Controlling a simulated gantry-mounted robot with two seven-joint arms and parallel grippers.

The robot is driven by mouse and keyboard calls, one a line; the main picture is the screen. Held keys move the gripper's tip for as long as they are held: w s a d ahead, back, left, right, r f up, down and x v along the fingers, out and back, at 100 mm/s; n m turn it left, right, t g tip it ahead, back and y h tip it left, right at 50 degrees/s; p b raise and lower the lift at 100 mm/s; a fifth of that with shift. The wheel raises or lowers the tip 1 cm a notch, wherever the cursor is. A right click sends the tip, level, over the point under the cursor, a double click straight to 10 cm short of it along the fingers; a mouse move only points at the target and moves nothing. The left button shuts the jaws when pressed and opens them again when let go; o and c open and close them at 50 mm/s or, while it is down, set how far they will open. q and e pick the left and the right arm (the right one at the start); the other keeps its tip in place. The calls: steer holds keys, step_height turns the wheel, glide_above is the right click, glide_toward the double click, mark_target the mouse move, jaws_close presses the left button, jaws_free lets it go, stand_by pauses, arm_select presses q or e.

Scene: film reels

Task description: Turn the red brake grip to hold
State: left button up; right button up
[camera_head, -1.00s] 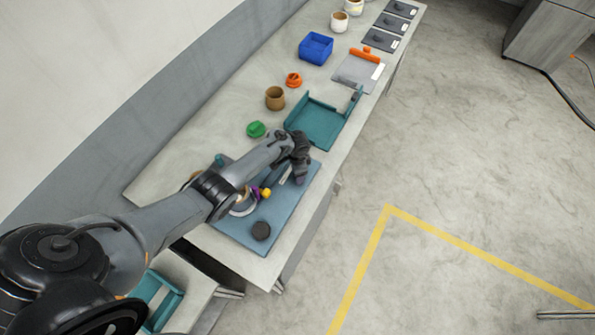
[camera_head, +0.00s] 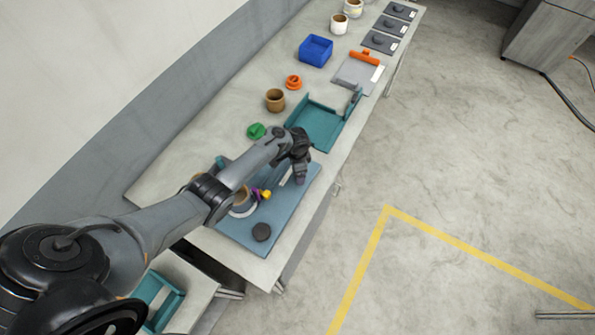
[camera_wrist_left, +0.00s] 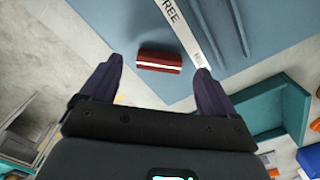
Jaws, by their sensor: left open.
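The red brake grip (camera_wrist_left: 159,61) shows in the left wrist view as a small dark red block with a white line across it. It is on the blue panel (camera_wrist_left: 100,18), beside a white strip (camera_wrist_left: 186,30) lettered "FREE". A "hold" mark cannot be made out. My left gripper (camera_wrist_left: 158,70) is open, with the grip lying between its fingertips in that view and a gap on each side. In the head view my left gripper (camera_head: 299,176) is over the right part of the panel (camera_head: 235,232) and hides the grip. My right gripper is not in view.
The panel also carries a black knob (camera_head: 261,232), a yellow knob (camera_head: 265,195) and a reel-like part partly hidden by my arm. A teal tray (camera_head: 318,124) stands just beyond the panel. A green piece (camera_head: 256,131) and brown cup (camera_head: 275,99) stand nearby.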

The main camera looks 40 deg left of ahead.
arm_select(q)
step_height(320, 180, up, 8)
steer(key=p, duration=0.2)
steer(key=shift+s+f, duration=0.1)
steer(key=shift+f, duration=0.05)
stand_by(0.4)
steer(key=s+d+r+n+t, duration=0.1)
steer(key=s+d+r, duration=0.3)
steer(key=s, duration=0.5)
steer(key=s+d+r+n+t+p, duration=0.1)
steer(key=s+d+r+n, duration=0.1)
steer(key=s+d+r, duration=0.2)
steer(key=s+d+r+n+t+p, duration=0.1)
steer(key=s+d+r, duration=0.4)
steer(key=s+r, duration=0.4)
steer(key=shift+s+n+t, duration=0.3)
steer(key=shift+s+n, duration=0.1)
steer(key=shift+s, duration=1.9)
steer(key=shift+d, duration=0.1)
